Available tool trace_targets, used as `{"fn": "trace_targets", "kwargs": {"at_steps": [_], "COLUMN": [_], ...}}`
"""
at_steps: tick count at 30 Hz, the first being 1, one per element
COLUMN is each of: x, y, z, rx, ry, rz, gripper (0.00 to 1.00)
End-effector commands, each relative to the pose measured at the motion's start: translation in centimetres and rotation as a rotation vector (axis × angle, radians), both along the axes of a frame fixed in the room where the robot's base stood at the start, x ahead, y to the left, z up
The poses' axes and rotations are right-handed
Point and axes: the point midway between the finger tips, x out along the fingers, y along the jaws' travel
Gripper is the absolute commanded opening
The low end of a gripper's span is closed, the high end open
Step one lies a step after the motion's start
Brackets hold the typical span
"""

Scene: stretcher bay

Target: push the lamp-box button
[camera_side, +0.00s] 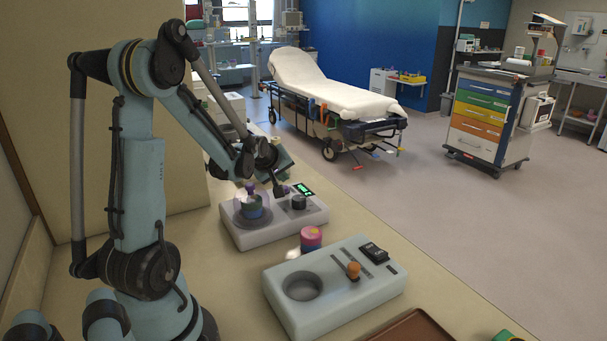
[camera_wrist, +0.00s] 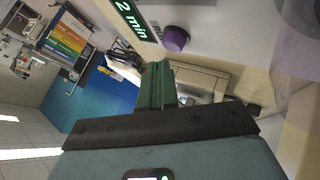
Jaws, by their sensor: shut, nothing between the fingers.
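A white box with a green-lit display (camera_side: 303,189) and a clear dome (camera_side: 253,208) stands on the counter; no label marks it as the lamp box. Its display (camera_wrist: 128,16) reads "2 min" in the wrist view. A round purple button (camera_wrist: 175,38) sits beside the display. A small purple part (camera_side: 283,190) shows at the box's far edge in the side view, partly behind my gripper. My gripper (camera_side: 279,188) is shut and empty above the far part of this box. In the wrist view its green fingers (camera_wrist: 156,82) point toward the button's side, apart from it.
A second white box (camera_side: 335,308) with a round recess, an orange knob (camera_side: 353,270) and a black switch (camera_side: 374,252) stands nearer. A pink and blue cylinder (camera_side: 311,238) stands between the boxes. A brown tray (camera_side: 412,328) lies in front. A stretcher and drawer cart stand beyond.

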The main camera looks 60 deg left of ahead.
Motion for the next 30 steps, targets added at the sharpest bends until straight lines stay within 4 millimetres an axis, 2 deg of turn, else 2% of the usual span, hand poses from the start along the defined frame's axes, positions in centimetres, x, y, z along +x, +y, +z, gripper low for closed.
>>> {"fn": "trace_targets", "kwargs": {"at_steps": [17, 30], "x": [0.00, 0.00], "y": [0.01, 0.00], "z": [-0.01, -0.87], "rx": [0.000, 0.000], "ry": [0.000, 0.000], "rz": [0.000, 0.000], "gripper": [0.00, 0.00]}}
